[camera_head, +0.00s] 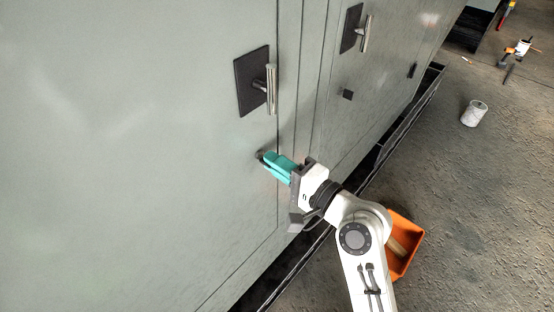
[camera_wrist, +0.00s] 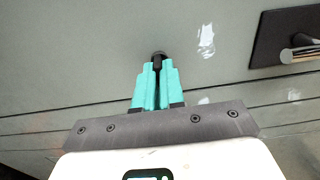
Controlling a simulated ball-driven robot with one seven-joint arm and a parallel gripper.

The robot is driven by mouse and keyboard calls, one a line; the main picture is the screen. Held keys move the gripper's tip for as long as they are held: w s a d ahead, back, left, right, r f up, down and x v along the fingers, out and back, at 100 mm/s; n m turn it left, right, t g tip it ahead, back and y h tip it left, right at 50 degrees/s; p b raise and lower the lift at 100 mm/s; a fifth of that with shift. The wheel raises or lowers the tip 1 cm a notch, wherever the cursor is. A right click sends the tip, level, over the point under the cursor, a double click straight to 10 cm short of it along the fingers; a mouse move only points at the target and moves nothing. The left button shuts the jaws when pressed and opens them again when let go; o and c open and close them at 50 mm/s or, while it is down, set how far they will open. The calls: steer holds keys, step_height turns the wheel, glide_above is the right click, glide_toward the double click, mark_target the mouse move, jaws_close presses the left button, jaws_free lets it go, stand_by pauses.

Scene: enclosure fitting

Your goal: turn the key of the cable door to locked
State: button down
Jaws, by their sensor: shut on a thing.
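The cable door (camera_head: 150,150) is a large grey-green panel that fills the left of the head view. A small dark key (camera_head: 261,155) sits in a round lock near the door's right edge, below a handle. In the wrist view the key (camera_wrist: 157,62) shows as a dark piece between the fingertips, with the dark lock behind it. My gripper (camera_head: 269,160) has teal fingers, and in the wrist view the gripper (camera_wrist: 157,68) is shut on the key. The fingers hide most of the key, so I cannot tell its turn angle.
A bar handle on a black plate (camera_head: 250,82) is above the lock; another handle (camera_head: 352,30) is on the panel farther right. An orange bin (camera_head: 409,262) stands on the floor behind my arm. A white bucket (camera_head: 474,113) stands on open floor at right.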

steer(key=shift+a, duration=0.1)
steer(key=c, duration=1.2)
jaws_free()
steer(key=shift+c, duration=0.2)
steer(key=b+v, duration=0.3)
steer(key=v, duration=0.7)
steer(key=shift+s+d, duration=0.2)
steer(key=shift+d, duration=0.1)
